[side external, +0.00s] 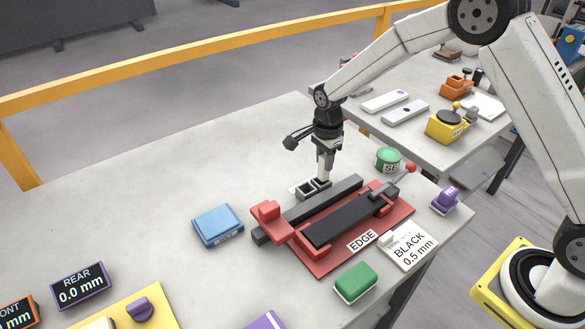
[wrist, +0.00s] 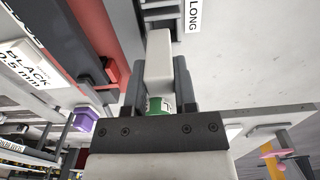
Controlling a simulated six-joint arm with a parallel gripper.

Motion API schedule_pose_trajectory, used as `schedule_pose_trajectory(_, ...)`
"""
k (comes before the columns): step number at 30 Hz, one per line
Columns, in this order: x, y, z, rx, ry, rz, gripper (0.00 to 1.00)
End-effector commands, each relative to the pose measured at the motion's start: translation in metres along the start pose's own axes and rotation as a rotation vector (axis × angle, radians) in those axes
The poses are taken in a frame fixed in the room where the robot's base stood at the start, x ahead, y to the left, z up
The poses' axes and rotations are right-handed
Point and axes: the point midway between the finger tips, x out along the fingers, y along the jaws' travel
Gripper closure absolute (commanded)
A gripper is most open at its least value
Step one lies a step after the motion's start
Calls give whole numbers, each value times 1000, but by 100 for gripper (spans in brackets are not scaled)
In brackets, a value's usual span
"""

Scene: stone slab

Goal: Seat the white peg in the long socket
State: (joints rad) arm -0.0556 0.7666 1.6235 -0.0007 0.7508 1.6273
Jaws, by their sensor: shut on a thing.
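The white peg (wrist: 158,62) is held between the two dark fingers of my gripper (wrist: 158,82). In the side view the peg (side external: 324,166) hangs roughly upright below my gripper (side external: 326,149), its lower end at the dark-rimmed sockets (side external: 309,188) on a white plate. In the wrist view a socket block (wrist: 160,12) shows past the peg's far end, beside a label reading LONG (wrist: 194,14). The peg's end overlaps the block in view; I cannot tell whether it is above it, touching or partly inside.
A red fixture (side external: 320,262) with dark bars stands just in front of the sockets. A green round container (side external: 388,160) and a purple object (side external: 445,200) are to the right. A blue block (side external: 218,226) lies left. The table behind the sockets is clear.

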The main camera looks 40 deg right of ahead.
Motion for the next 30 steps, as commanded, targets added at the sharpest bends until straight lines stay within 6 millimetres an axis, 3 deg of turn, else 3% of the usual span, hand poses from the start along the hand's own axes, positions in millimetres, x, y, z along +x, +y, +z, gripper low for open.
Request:
schedule_pose_trajectory(5, 7, -5, 0, 0, 0, 1, 100)
schedule_pose_trajectory(13, 34, -5, 0, 0, 0, 2, 100)
schedule_pose_trajectory(28, 40, -5, 0, 0, 0, 0, 100)
schedule_pose_trajectory(29, 40, -5, 0, 0, 0, 0, 56)
schedule_pose_trajectory(30, 40, -5, 0, 0, 0, 0, 43)
